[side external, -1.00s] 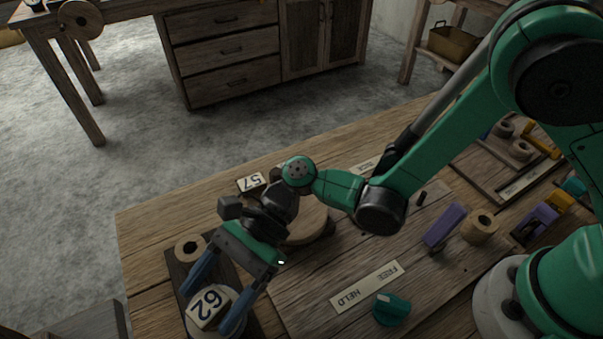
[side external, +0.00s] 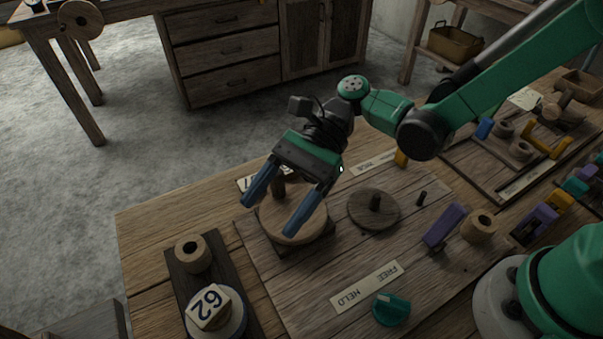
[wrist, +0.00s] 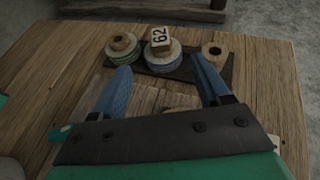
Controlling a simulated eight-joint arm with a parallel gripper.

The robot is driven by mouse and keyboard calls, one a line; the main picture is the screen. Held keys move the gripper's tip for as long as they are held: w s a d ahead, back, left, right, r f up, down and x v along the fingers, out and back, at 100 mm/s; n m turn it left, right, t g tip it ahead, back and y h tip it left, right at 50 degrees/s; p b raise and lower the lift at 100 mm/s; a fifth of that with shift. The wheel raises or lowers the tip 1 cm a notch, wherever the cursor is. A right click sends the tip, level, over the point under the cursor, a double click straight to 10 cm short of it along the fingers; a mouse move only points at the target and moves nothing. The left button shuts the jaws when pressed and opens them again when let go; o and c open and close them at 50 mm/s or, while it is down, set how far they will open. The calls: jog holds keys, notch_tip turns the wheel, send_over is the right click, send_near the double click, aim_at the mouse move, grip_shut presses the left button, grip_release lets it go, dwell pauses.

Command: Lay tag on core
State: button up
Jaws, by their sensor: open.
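A cream tag marked 62 (side external: 209,308) rests on top of a wound spool (side external: 228,326) at the bottom left of the side view. In the wrist view the tag (wrist: 160,37) sits on the spool's wooden core, with blue-green winding below it. My gripper (side external: 268,218) is open and empty, apart from the tag, above a round wooden disc (side external: 310,222). In the wrist view the tag shows ahead, beyond the gap between my blue fingers (wrist: 160,66).
A bare core (side external: 193,254) stands on the dark rack (side external: 181,284); another wound spool (wrist: 122,46) shows in the wrist view. A tag marked 57 (side external: 250,184) is partly hidden behind my gripper. A teal knob (side external: 391,309) and a purple block (side external: 443,226) stand on the right.

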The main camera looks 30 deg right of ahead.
jog(key=d+t, duration=0.1)
jog(key=w+d+r+n+t+h, duration=0.1)
jog(key=w+d+n+t+h, duration=0.1)
jog(key=d, duration=0.1)
jog(key=shift+d+r+t, duration=0.1)
jog(key=shift+r+t, duration=0.2)
jog(key=shift+t, duration=0.1)
jog(key=d+r+n+t+h, duration=0.1)
jog(key=d+n+t+h, duration=0.3)
jog(key=d, duration=0.5)
jog(key=s+d+r+n+t+h, duration=0.1)
jog(key=d+n+t+h, duration=0.3)
jog(key=d, duration=0.5)
jog(key=shift+s+d+r+n+h, duration=0.25)
jog(key=shift+d+r+n+h, duration=0.15)
jog(key=shift+n+h, duration=1.05)
jog(key=shift+n+y, duration=0.25)
